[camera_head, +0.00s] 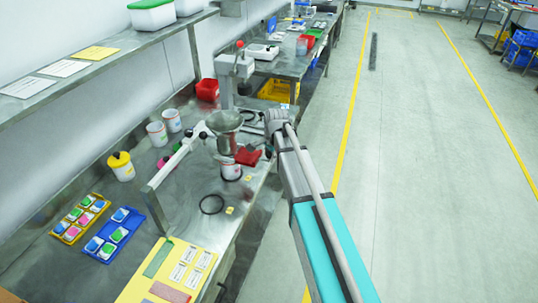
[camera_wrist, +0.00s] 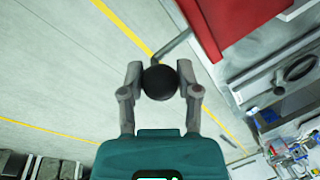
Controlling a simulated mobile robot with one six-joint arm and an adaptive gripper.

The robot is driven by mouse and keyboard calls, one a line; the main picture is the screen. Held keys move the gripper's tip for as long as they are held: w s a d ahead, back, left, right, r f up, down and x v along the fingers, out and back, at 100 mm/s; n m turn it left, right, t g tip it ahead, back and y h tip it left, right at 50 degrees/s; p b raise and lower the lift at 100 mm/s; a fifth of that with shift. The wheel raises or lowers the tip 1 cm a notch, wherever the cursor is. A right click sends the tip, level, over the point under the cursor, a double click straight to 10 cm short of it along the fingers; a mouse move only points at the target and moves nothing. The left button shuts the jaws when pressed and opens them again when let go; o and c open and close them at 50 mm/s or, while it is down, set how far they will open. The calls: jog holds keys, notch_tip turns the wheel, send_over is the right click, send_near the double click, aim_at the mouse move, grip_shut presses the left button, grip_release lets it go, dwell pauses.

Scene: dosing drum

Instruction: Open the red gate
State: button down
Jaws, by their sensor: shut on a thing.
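The red gate (camera_head: 248,156) sits under the steel funnel (camera_head: 224,120) at the bench's right edge. In the wrist view the red gate (camera_wrist: 228,20) fills the top right, and a bent metal lever (camera_wrist: 174,43) runs from it to a black ball knob (camera_wrist: 160,84). My gripper (camera_wrist: 160,76) is shut on the knob, one finger on each side. In the head view my arm hides the fingers and knob. How far the gate stands open cannot be told.
A white cup (camera_head: 231,170) stands below the funnel. A yellow-lidded jar (camera_head: 121,166), white tubs (camera_head: 157,133) and trays of coloured packets (camera_head: 116,235) stand left on the bench. A clear floor aisle (camera_head: 430,160) lies to the right.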

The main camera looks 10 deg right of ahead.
jog(key=shift+d, duration=0.3)
jog(key=shift+c, duration=1.9)
grip_release()
jog(key=shift+d, duration=0.15)
jog(key=shift+o, duration=0.4)
jog(key=shift+a, duration=0.2)
